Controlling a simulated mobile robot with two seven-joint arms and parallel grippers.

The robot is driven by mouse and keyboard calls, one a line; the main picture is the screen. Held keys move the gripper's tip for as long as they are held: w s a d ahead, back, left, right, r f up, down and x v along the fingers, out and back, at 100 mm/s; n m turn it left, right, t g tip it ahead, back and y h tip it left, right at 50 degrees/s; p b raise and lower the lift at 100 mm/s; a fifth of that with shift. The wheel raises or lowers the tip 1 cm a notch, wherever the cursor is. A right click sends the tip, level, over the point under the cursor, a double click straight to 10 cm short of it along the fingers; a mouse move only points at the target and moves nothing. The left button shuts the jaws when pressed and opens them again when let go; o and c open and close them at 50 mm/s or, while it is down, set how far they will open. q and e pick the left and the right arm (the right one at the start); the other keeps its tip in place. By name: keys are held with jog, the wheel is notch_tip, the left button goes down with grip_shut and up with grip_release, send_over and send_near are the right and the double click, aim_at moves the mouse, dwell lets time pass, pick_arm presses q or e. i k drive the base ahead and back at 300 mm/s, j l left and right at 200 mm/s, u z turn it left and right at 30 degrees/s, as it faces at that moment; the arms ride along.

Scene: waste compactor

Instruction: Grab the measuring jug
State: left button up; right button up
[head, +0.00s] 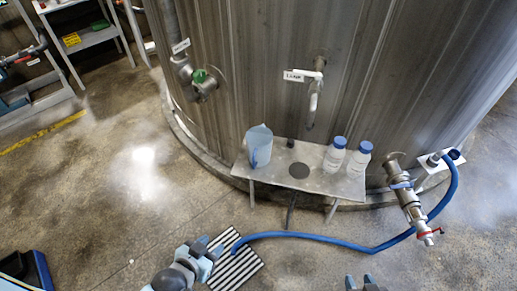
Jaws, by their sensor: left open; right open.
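The measuring jug (259,146) is a translucent light-blue jug with a darker blue handle. It stands upright at the left end of a small metal table (318,185) against the large steel tank. My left gripper (212,246) is open at the lower middle of the head view, below and left of the jug and well apart from it. My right gripper (359,280) is open at the bottom edge, right of centre, and only its tips show. Both grippers look empty.
Two white bottles with blue caps (335,155) (359,159) stand right of a dark disc (299,170) on the table. A tap (315,95) hangs above the table. A blue hose (340,245) crosses the floor past a striped grate (240,268) to a valve (412,205).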

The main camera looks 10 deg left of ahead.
aim_at(260, 139)
jog(key=i+j+z, duration=0.2)
jog(key=j+z, duration=0.15)
jog(key=j, duration=0.3)
jog(key=i+j+z, duration=0.1)
jog(key=j+z, duration=0.3)
jog(key=j, duration=0.25)
jog(key=j+z, duration=0.35)
jog(key=j, duration=0.35)
